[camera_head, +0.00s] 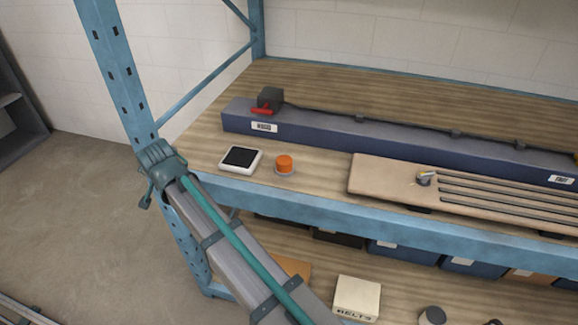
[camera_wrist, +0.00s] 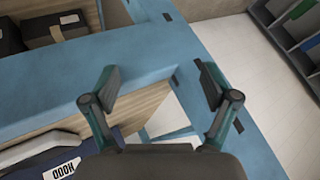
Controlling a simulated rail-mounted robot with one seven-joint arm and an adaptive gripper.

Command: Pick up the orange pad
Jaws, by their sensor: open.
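The orange pad (camera_head: 284,162) is a short orange cylinder on a small grey round base. It sits on the upper wooden shelf near the front edge, right of a white device with a black top (camera_head: 241,159). My gripper (camera_head: 152,178) is left of the pad in the head view, beside the blue upright at the shelf's left corner. It is apart from the pad. In the wrist view my gripper (camera_wrist: 160,87) shows two spread fingers with nothing between them. The pad does not show in the wrist view.
The blue upright (camera_head: 118,75) stands close to my gripper. A long dark blue bar (camera_head: 345,133) lies behind the pad. A tan slotted board (camera_head: 385,178) lies to its right. The lower shelf holds bins and a BELTS box (camera_head: 357,297).

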